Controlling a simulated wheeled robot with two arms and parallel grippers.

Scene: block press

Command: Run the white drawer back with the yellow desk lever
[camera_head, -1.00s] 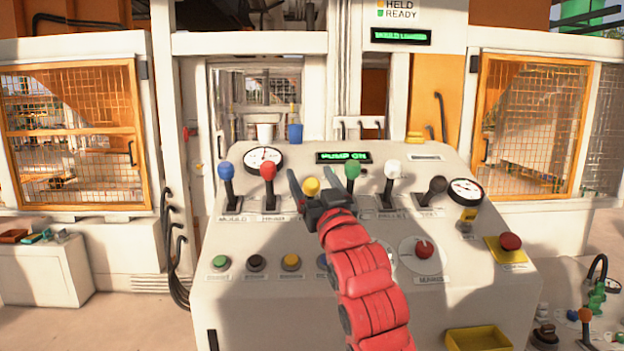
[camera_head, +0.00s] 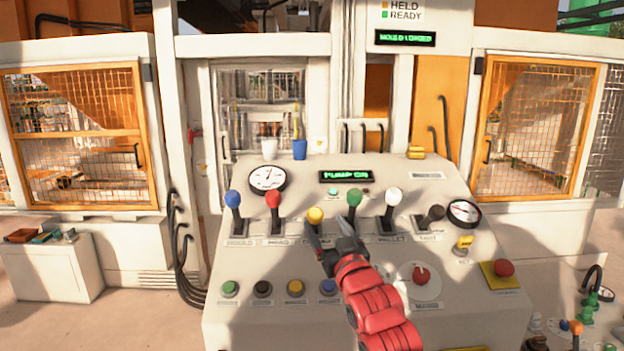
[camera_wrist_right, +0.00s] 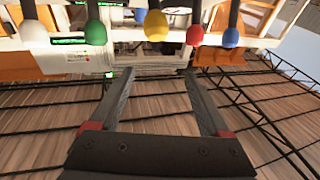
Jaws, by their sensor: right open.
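The yellow desk lever (camera_head: 315,215) stands in the row of levers on the sloping desk, between the red and green ones. Its knob sits a little lower in the picture than theirs. My right gripper (camera_head: 328,227) is open and empty just in front of it, on the near side. In the right wrist view the yellow knob (camera_wrist_right: 156,26) shows beyond the gap between my open fingertips (camera_wrist_right: 155,72), apart from them. The lever's shaft is mostly hidden by the gripper. I cannot pick out the white drawer. My left gripper is not in view.
Close beside are the red lever (camera_head: 273,199), green lever (camera_head: 354,198), blue lever (camera_head: 232,199) and white lever (camera_head: 393,195). Push buttons (camera_head: 295,288) line the lower desk. A red stop button (camera_head: 504,268) is at right. The display (camera_head: 345,176) reads PUMP ON.

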